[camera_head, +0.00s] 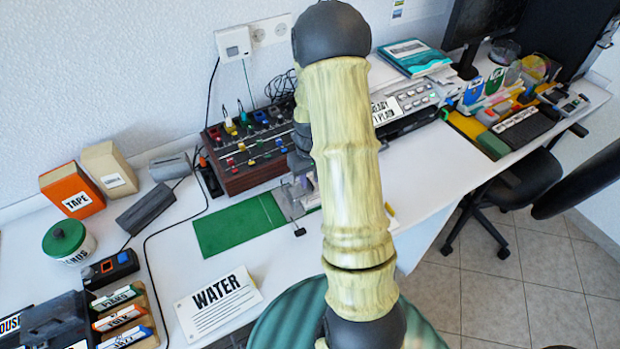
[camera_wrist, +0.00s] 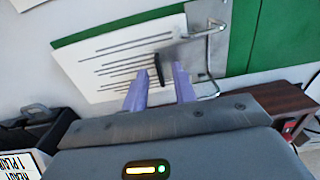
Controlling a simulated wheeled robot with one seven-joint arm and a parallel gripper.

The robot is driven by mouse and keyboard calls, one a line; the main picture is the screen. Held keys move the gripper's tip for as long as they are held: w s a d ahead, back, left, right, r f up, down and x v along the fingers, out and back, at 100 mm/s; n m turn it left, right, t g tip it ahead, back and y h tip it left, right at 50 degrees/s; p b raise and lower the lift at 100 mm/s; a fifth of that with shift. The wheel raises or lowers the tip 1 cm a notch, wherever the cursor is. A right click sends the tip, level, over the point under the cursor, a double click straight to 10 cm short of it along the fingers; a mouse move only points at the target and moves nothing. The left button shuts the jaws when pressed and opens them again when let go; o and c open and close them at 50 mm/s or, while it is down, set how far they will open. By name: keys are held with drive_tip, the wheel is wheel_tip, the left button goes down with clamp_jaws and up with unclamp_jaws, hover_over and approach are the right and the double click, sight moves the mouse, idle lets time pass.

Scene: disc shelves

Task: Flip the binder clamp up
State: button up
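The binder clamp is a grey metal plate (camera_wrist: 205,48) with a bent wire loop and a dark handle end (camera_wrist: 158,70). It lies over lined white paper (camera_wrist: 105,58) on a green board. In the head view the clamp (camera_head: 290,203) shows at the right end of the green board, partly hidden by my arm. My gripper (camera_wrist: 159,90) has two purple finger tips set apart. The dark handle end appears between and just past them; I cannot tell whether they touch it. In the head view my gripper is mostly hidden behind my arm.
The green board (camera_head: 233,226) lies on the white desk (camera_head: 180,250). A mixer-like box with coloured knobs (camera_head: 245,150) stands behind it. A WATER card (camera_head: 217,299) lies in front. An orange TAPE box (camera_head: 72,190) and a green-lidded tin (camera_head: 66,240) stand at left.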

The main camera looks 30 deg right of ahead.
drive_tip(key=shift+f, duration=0.2)
drive_tip(key=shift+c, duration=0.5)
clamp_jaws()
